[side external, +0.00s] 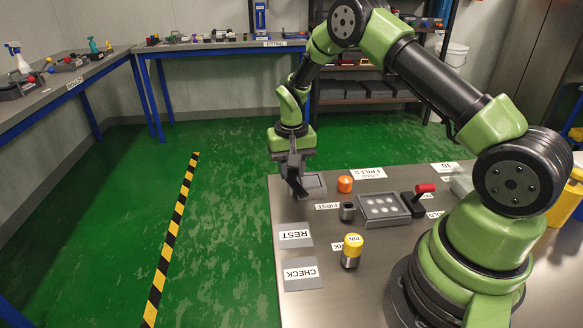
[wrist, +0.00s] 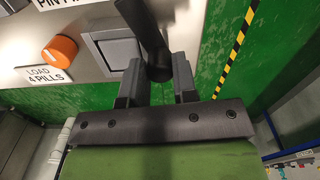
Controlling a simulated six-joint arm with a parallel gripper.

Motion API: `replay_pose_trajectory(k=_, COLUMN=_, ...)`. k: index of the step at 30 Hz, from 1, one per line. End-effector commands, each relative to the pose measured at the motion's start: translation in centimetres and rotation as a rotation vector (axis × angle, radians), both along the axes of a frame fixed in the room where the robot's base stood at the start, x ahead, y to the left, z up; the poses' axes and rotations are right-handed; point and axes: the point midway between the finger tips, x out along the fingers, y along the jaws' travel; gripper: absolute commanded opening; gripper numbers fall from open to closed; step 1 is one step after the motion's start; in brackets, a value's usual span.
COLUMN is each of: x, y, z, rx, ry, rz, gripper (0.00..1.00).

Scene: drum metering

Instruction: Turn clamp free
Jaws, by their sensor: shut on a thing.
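My gripper (wrist: 157,82) is shut on a dark bar (wrist: 148,30), which looks like the clamp's handle. The bar has a rounded near end between the two fingers and runs up out of the top of the wrist view. In the side view my gripper (side external: 297,182) points down at the far left corner of the metal table. There the fingers hide most of the bar, and what it is fixed to cannot be made out. A grey square block with a recessed face (wrist: 117,50) lies beside the bar; it also shows in the side view (side external: 315,184).
An orange knob (side external: 345,184) stands right of my gripper. Nearer are a small dark cup (side external: 347,211), a plate with pale round spots (side external: 384,206), a red-handled lever (side external: 424,189) and a yellow-capped bottle (side external: 352,251). REST (side external: 295,235) and CHECK (side external: 302,276) pads are empty.

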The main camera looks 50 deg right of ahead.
Motion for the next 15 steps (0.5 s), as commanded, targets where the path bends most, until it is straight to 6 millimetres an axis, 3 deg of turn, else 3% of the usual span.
replay_pose_trajectory(k=15, x=0.02, y=0.02, z=0.12, rx=0.001, ry=0.001, rz=-0.327, gripper=0.03)
